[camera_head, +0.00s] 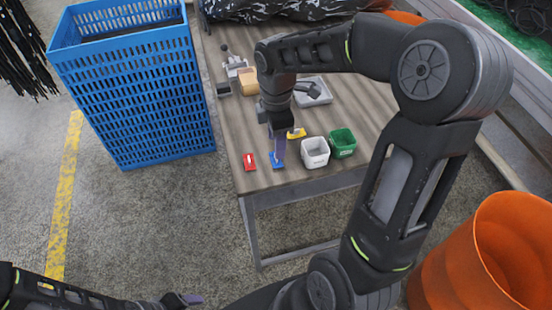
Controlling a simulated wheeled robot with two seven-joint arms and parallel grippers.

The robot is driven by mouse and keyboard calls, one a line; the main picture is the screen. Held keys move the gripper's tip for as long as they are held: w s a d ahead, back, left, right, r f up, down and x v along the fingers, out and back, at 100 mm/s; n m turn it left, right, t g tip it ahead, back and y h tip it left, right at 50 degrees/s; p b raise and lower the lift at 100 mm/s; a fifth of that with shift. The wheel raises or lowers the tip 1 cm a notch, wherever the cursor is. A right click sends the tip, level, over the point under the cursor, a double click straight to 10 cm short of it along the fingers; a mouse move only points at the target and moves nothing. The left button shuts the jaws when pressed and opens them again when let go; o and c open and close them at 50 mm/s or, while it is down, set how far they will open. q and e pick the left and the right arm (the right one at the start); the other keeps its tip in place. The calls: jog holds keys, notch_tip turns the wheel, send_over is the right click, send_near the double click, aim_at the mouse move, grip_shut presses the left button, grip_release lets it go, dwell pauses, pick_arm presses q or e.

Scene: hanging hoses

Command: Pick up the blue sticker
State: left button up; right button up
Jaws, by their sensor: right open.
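The blue sticker (277,162) lies on the table near its front edge, partly covered by my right gripper. My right gripper (278,153) points down right over it, with its purple fingers at or just above the sticker. It is open; whether it touches the sticker cannot be told. My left gripper (183,300) is at the bottom left, low and away from the table, and its opening is too small to read.
A red sticker (249,162) lies left of the blue one, a yellow one (297,133) behind. A white bin (315,153) and green bin (343,143) stand to the right. A blue crate (135,85) stands left of the table (222,120). An orange barrel (490,260) is at right.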

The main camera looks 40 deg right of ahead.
jog(key=shift+f, duration=2.6)
grip_shut()
